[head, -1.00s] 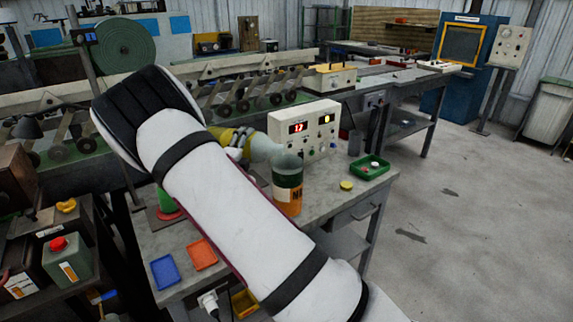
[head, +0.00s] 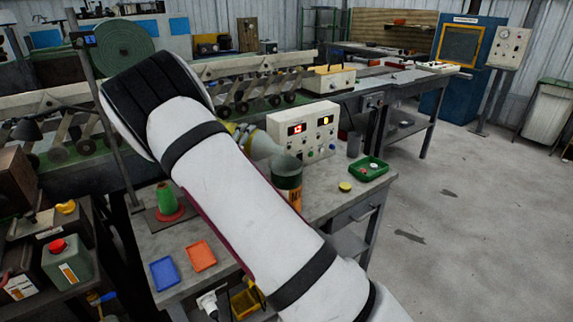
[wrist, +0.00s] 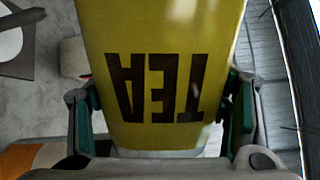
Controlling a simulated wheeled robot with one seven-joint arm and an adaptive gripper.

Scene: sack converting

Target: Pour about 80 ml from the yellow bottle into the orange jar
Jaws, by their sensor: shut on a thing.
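The yellow bottle, marked TEA, fills the middle of the wrist view (wrist: 160,60). My gripper (wrist: 160,115) is shut on its sides with green-lined fingers. In the head view my arm hides most of the gripper and bottle; a bit of yellow (head: 231,127) and a pale tapered part (head: 264,147) show past it. The bottle is tilted, its pale end down to the right, close to the mouth of the orange jar. The orange jar (head: 285,183) stands on the bench, with a dark grey upper part and partly behind my arm. I cannot see any liquid stream or the level inside.
A white box with a lit display (head: 304,137) stands behind the jar. A green tray (head: 369,169) and a yellow disc (head: 345,187) lie to the right. A green cone (head: 167,198), blue tray (head: 164,273) and orange tray (head: 201,256) are left of my arm.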

